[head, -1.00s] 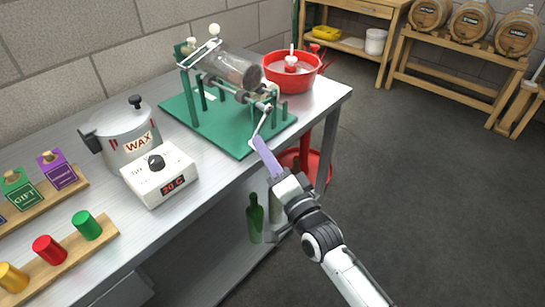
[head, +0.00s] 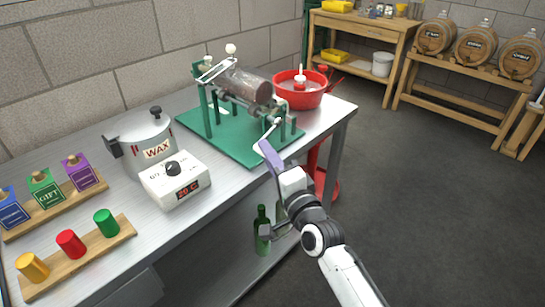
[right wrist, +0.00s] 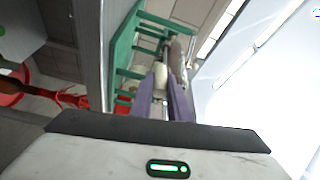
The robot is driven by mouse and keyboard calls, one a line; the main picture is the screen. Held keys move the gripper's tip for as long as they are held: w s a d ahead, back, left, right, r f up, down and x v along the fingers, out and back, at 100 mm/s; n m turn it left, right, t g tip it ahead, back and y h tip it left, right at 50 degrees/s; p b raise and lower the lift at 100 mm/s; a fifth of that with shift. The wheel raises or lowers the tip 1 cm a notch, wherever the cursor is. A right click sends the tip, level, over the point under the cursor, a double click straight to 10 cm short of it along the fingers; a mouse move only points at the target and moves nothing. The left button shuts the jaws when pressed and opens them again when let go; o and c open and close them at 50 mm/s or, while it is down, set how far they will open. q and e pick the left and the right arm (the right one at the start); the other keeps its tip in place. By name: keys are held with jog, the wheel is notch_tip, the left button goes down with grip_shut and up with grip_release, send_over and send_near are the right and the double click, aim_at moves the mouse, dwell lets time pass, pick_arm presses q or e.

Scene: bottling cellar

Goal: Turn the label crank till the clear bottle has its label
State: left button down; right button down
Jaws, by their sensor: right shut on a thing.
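The labelling machine stands on a green base (head: 233,142) on the metal bench. The bottle (head: 243,83) lies on its side across the machine's rollers, its surface now brownish; I cannot tell whether this is a label. The crank (head: 272,130) is on the machine's near right side. My right gripper (head: 264,148) reaches up to it with purple fingers. In the right wrist view the fingers (right wrist: 167,98) are closed around the pale crank handle (right wrist: 159,76), which they partly hide. My left gripper is not in view.
A wax pot (head: 143,142) and a white heater box (head: 177,184) stand left of the machine. A red basin (head: 300,98) stands behind it, right. Green bottles (head: 262,232) stand below the bench.

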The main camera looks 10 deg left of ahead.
jog(key=shift+w+r, duration=0.1)
jog(key=shift+r, duration=0.4)
jog(key=c, duration=1.9)
grip_release()
jog(key=shift+c, duration=0.2)
jog(key=shift+o, duration=1.3)
jog(key=shift+f, duration=0.25)
jog(key=v, duration=1)
jog(key=shift+s, duration=0.25)
jog(key=shift+d, duration=0.1)
